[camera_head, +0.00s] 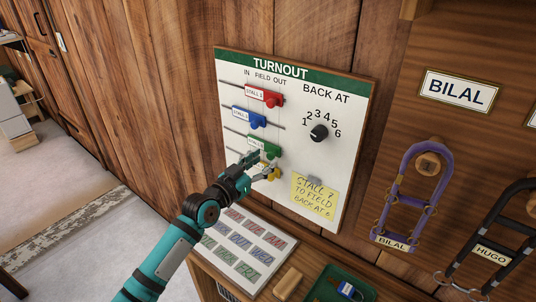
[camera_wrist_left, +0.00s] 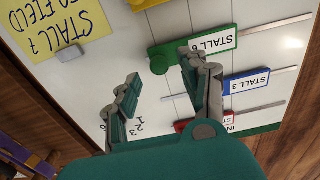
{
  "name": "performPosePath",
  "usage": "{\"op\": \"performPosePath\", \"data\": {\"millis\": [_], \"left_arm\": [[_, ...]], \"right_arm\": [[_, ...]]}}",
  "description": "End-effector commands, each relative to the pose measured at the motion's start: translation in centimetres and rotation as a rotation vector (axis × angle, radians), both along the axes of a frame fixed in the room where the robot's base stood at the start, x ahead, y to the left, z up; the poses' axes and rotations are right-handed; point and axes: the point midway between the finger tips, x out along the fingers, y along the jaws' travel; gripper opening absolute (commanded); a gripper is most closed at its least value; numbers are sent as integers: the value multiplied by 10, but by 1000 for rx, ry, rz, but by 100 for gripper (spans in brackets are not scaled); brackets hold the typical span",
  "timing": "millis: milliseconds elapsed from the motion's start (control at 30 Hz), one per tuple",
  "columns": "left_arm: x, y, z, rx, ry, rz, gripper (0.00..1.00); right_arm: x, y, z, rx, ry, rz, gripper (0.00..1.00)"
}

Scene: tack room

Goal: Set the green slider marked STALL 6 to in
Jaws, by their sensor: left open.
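The green slider marked STALL 6 (camera_head: 262,145) sits on its rail on the white TURNOUT board (camera_head: 235,90), its knob roughly under FIELD. In the left wrist view, which is upside down, its green plate (camera_wrist_left: 218,40) and round green knob (camera_wrist_left: 159,63) show clearly. My left gripper (camera_head: 264,164) is open and empty, just below the slider in the head view. My right gripper is not in view.
A red slider (camera_head: 264,95) and a blue slider (camera_head: 249,117) sit above the green one. A yellow slider (camera_head: 274,173) below is partly hidden by my gripper. A black dial (camera_head: 319,132) and a yellow note (camera_head: 314,196) are to the right.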

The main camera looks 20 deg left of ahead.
Motion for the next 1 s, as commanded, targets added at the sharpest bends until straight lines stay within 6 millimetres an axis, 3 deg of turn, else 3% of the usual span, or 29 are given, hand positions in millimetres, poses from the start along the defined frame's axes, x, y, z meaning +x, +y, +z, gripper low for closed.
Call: {"op": "performPosePath", "data": {"millis": [200,567,900,1000], "left_arm": [[23,-9,1,-1,-1,0,45],[27,-10,0,-1,0,-1,45],[27,-10,-1,-1,1,0,0],[27,-10,-1,-1,1,0,0]], "right_arm": [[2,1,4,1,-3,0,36],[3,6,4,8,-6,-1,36],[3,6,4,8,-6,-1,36],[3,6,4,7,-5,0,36]]}}
